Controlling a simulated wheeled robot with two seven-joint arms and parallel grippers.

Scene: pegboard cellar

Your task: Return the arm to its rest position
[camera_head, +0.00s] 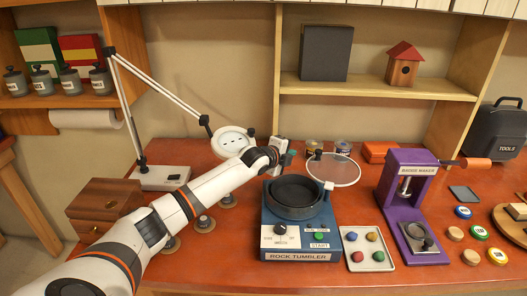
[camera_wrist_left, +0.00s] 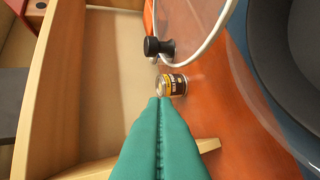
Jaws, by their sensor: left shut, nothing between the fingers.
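My left arm reaches in from the lower left in the head view. Its gripper (camera_head: 291,156) is beyond the rock tumbler's drum, left of the clear round lid (camera_head: 334,172). In the left wrist view the teal fingers (camera_wrist_left: 160,101) are pressed together with nothing between them. The black lid knob (camera_wrist_left: 158,47) lies just past the fingertips, apart from them. The blue rock tumbler (camera_head: 298,243) has an open dark drum (camera_head: 296,194). My right gripper is not in view.
A tray (camera_head: 352,264) with several coloured stones lies right of the tumbler, then a purple badge maker (camera_head: 413,165). A desk lamp (camera_head: 232,140) and wooden drawer box (camera_head: 105,203) stand near my arm. Small cans (camera_head: 342,147) stand at the back under the shelf (camera_head: 369,91).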

